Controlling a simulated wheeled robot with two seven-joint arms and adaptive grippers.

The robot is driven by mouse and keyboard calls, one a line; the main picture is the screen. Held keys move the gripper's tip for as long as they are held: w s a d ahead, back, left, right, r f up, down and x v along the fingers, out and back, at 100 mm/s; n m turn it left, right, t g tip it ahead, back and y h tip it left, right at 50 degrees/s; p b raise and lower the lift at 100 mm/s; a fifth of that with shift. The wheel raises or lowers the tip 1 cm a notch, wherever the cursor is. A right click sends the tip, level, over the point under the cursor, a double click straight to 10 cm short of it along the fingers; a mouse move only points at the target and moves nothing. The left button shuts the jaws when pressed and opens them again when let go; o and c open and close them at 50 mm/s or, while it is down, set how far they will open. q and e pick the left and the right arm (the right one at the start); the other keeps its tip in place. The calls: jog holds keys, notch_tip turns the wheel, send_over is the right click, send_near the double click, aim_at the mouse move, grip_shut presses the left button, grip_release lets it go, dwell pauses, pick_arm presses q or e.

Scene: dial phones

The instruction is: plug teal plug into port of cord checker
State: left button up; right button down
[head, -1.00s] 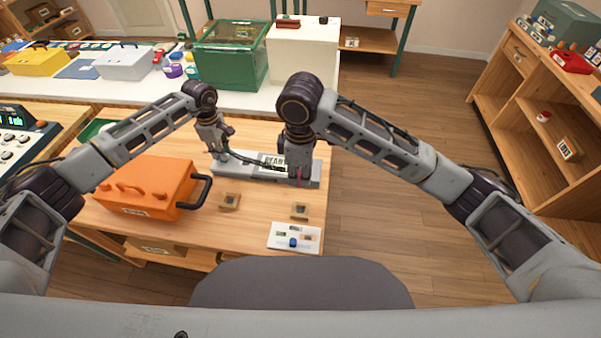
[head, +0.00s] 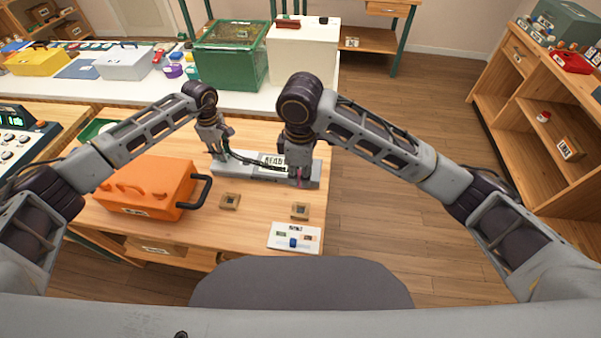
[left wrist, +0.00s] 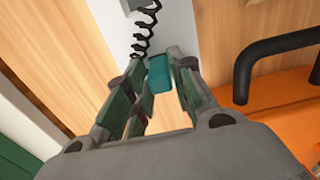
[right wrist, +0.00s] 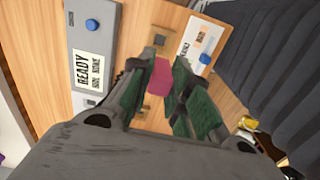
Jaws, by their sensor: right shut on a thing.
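The cord checker (head: 234,168) is a long grey box on the table, with a display that reads READY in the right wrist view (right wrist: 90,70). The teal plug (left wrist: 160,75) has a dark coiled cord and sits between my left gripper's fingertips, close to the right-hand pad. My left gripper (head: 217,152) is at the checker's left end, its fingers apart. My right gripper (head: 299,178) is at the checker's right end, shut on a pink plug (right wrist: 159,77). The port and the fit of either plug are not clearly visible.
An orange toolbox (head: 145,185) with a black handle stands left of the checker. Two small brown blocks (head: 230,201) (head: 300,211) and a white card with a blue knob (head: 294,238) lie in front. Bare table lies between the blocks.

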pick_arm(q)
jog(key=o, duration=0.5)
jog(key=shift+r, duration=0.1)
jog(key=shift+r, duration=5.9)
